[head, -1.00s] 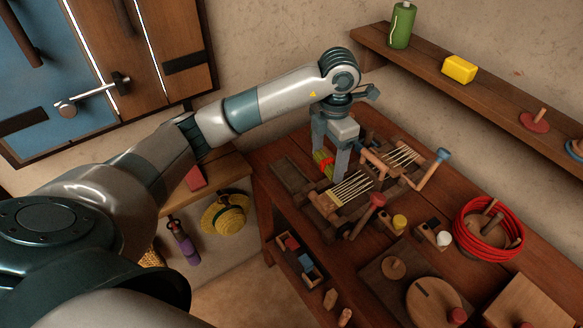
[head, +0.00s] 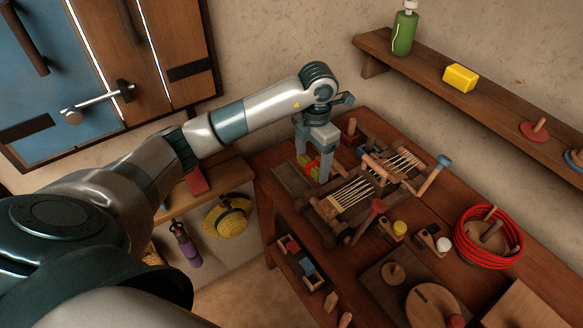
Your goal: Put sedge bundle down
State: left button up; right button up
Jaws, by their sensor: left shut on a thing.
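The sedge bundle (head: 309,164) is a small yellow-green bundle with a red band. My left gripper (head: 312,167) points down and is shut on it, with one finger on each side. The bundle is held over the left end of the wooden table, beside a flat dark tray or board (head: 291,184). I cannot tell whether the bundle touches the surface below it. My right gripper is not in view.
A wooden frame strung with pale strands (head: 352,194) stands just right of my left gripper. A wall shelf (head: 480,98) runs behind.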

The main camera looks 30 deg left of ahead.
pick_arm(q)
jog(key=a+f, duration=0.1)
jog(key=a, duration=0.1)
jog(key=a+f+p, duration=0.1)
jog(key=a, duration=0.1)
jog(key=a+f+p, duration=0.1)
jog(key=a, duration=0.1)
jog(key=shift+w+f, duration=0.15)
jog(key=shift+a+f, duration=0.4)
jog(key=shift+w, duration=0.1)
jog(key=shift+f, duration=0.25)
notch_tip(320, 180, down, 3)
jog(key=shift+r+p, duration=0.1)
jog(key=shift+p, duration=0.9)
jog(key=shift+f, duration=0.3)
jog(key=shift+f, duration=0.15)
